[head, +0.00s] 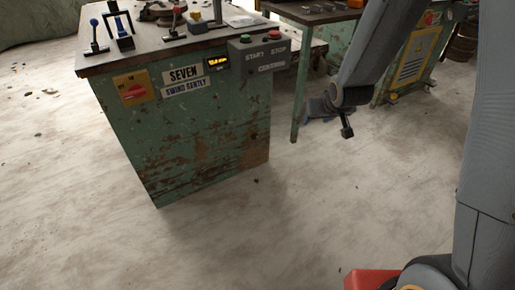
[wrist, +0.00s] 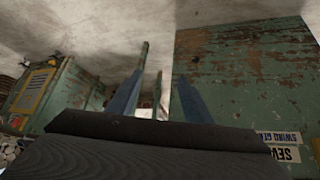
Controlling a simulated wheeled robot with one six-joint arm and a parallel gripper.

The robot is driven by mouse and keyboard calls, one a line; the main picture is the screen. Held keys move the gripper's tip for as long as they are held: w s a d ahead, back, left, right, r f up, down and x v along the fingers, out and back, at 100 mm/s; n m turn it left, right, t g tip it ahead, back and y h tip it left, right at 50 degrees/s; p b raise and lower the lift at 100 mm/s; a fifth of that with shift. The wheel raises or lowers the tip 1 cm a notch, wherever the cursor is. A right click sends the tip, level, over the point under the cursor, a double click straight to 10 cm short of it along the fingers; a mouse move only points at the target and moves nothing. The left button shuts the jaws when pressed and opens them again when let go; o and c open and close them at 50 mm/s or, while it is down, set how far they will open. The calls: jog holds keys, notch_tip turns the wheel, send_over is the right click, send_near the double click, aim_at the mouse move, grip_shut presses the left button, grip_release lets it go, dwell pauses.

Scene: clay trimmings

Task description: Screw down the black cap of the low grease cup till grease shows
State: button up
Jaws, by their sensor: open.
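I cannot make out a low grease cup or its black cap in either view. My gripper (head: 314,112) hangs in the air to the right of the green cabinet, partly behind my own arm link in the head view. In the wrist view my gripper (wrist: 160,80) shows two blue fingers spread apart, with nothing between them. The wrist picture is upside down.
The worn green cabinet (head: 190,140) reads "SEVEN" and carries a red-and-yellow switch (head: 134,88) and a START/STOP box (head: 259,54). Levers and small fittings crowd its top. A second green bench (head: 308,70) stands behind my gripper. The pale floor in front is clear.

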jog(key=w+a+f+n+t+y+b, duration=0.1)
jog(key=w+a+f+b, duration=0.15)
jog(key=w+f, duration=0.2)
jog(key=w+a+f+t+y+b, duration=0.1)
jog(key=w+a+f+b, duration=0.1)
jog(key=w+f+b, duration=0.3)
jog(key=n+t+y+b, duration=0.2)
jog(key=t+y+b, duration=0.4)
jog(key=b, duration=1.1)
send_near(255, 137)
jog(key=shift+g+y, duration=0.3)
jog(key=shift+y, duration=0.1)
jog(key=shift+w+d+b+x, duration=0.15)
jog(key=shift+b+x, duration=0.7)
jog(key=shift+x, duration=1.15)
jog(key=shift+w+d+b+x, duration=0.15)
jog(key=shift+b+x, duration=0.7)
jog(key=shift+x, duration=1.15)
jog(key=shift+r, duration=0.1)
jog(key=c, duration=1.1)
